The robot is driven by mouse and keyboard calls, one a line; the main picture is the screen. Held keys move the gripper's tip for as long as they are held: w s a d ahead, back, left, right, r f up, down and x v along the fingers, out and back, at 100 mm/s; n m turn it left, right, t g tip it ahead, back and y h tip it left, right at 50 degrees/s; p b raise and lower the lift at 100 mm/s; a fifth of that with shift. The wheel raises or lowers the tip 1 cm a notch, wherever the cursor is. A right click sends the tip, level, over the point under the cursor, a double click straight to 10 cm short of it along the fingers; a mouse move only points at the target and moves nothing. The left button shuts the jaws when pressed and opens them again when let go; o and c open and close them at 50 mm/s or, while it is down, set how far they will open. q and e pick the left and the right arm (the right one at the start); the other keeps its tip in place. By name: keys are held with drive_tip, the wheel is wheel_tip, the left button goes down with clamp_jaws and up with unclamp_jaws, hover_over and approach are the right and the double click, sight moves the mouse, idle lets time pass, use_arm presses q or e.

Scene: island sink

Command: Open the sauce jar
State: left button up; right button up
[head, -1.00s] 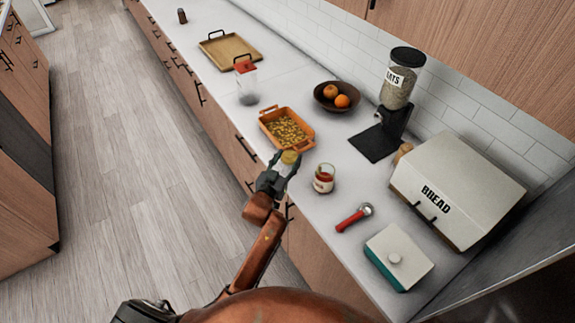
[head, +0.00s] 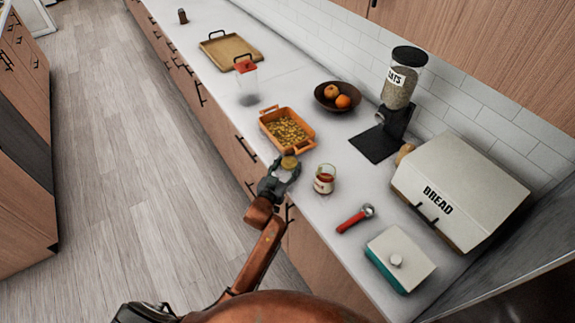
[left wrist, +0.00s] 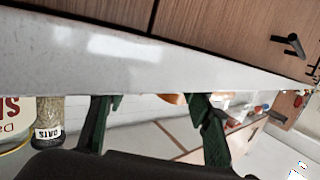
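The sauce jar (head: 324,180) stands upright on the counter with a white label; red sauce shows through its glass, and its top looks uncovered. In the left wrist view a white label with red letters (left wrist: 12,115) shows at the left edge, cut off. My left gripper (head: 287,170) is left of the jar at the counter's front edge. A small yellow round thing, perhaps the lid (head: 289,160), is at its fingertips; I cannot tell if they touch it. In the left wrist view the fingers (left wrist: 155,115) are wide apart, with nothing clearly held. My right gripper is not in view.
An orange baking dish (head: 287,130) with food lies just behind the gripper. A red-handled tool (head: 355,218), a teal-and-white box (head: 399,258) and a bread box (head: 458,190) stand right of the jar. The fruit bowl (head: 338,97) and oats dispenser (head: 400,80) are farther back.

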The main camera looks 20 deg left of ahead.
use_arm(q)
drive_tip(key=o, duration=0.3)
drive_tip(key=shift+o, duration=0.2)
